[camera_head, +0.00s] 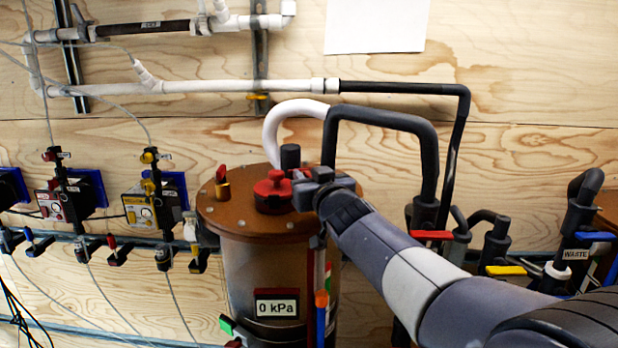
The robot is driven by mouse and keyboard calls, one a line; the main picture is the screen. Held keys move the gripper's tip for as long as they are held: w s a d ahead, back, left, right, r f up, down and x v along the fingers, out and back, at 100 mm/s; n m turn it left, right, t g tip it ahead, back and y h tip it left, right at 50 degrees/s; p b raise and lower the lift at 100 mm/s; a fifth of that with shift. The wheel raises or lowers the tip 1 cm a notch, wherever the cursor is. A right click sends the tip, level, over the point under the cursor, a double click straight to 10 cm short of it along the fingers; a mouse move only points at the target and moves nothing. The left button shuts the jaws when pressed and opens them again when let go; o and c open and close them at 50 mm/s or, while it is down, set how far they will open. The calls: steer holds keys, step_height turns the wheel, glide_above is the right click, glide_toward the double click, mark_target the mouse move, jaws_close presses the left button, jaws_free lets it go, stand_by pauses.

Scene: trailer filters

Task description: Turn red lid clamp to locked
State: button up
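A brown round lid (238,213) sits on a cylindrical vessel (245,262). A red knob-like part (273,189) stands near the lid's middle. A smaller red piece on a brass-coloured base (222,182) stands at the lid's left edge. I cannot tell for sure which red part is the lid clamp. My gripper (303,190) reaches in from the right and is over the lid, just right of the red knob. Small red bits show around its tip. Whether it touches the knob, and its finger gap, cannot be made out. My wrist hides the lid's right edge.
A label reading 0 kPa (277,304) is on the vessel's front. A white and dark hose (385,118) arches behind the lid. Valves with red (432,235), yellow (506,270) and blue handles stand at right. Small regulators (140,210) line the left wall.

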jaws_close()
